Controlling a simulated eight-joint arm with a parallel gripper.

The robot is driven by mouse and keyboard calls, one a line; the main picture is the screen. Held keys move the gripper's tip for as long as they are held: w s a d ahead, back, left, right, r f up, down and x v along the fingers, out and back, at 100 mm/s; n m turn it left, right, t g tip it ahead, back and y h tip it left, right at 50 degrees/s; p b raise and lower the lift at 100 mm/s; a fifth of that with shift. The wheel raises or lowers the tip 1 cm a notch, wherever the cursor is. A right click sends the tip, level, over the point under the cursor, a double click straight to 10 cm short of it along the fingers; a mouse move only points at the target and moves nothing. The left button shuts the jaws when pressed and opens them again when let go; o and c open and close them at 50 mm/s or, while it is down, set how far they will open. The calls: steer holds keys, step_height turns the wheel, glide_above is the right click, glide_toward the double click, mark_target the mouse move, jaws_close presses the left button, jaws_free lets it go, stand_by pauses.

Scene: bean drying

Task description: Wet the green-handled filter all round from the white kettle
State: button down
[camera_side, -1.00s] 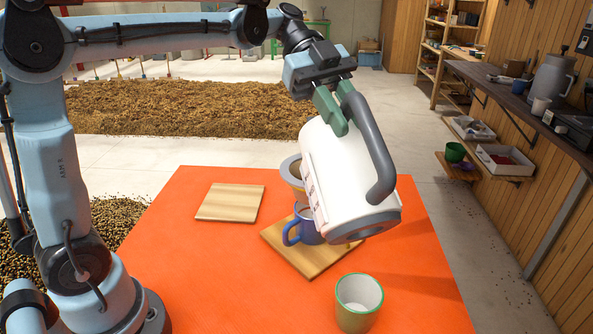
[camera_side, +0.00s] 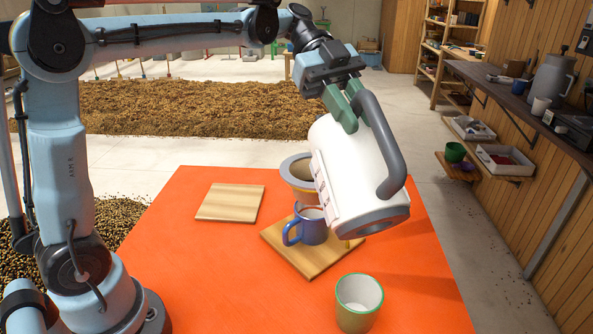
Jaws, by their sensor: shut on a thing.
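My gripper (camera_side: 343,106) is shut on the dark grey handle of the white kettle (camera_side: 345,165). The kettle hangs tilted above the orange table, its grey-rimmed end low and to the right. Its spout cannot be made out. A filter (camera_side: 294,180) with a wide grey rim and a tan inside shows just left of the kettle, partly hidden by it. No green handle shows on it. A blue mug (camera_side: 311,231) stands below the filter on a wooden board (camera_side: 309,263). I cannot tell whether water is flowing.
A green-rimmed pale cup (camera_side: 357,307) stands at the front of the orange table (camera_side: 220,270). A second bare wooden board (camera_side: 230,202) lies to the left. The front left of the table is clear. A wall counter (camera_side: 520,105) runs along the right.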

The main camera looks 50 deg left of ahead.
mark_target(318, 122)
steer(key=shift+w, duration=0.1)
steer(key=shift+w+a, duration=0.8)
steer(key=shift+a, duration=0.45)
steer(key=shift+s+a, duration=0.2)
steer(key=shift+a, duration=0.35)
steer(key=shift+s+a, duration=0.2)
steer(key=shift+a, duration=0.35)
steer(key=shift+s, duration=0.1)
steer(key=shift+s+a, duration=0.2)
steer(key=shift+s, duration=0.45)
steer(key=shift+s+a, duration=0.2)
steer(key=shift+s, duration=0.4)
steer(key=shift+s+d, duration=0.1)
steer(key=shift+s+d, duration=0.8)
steer(key=shift+s, duration=0.1)
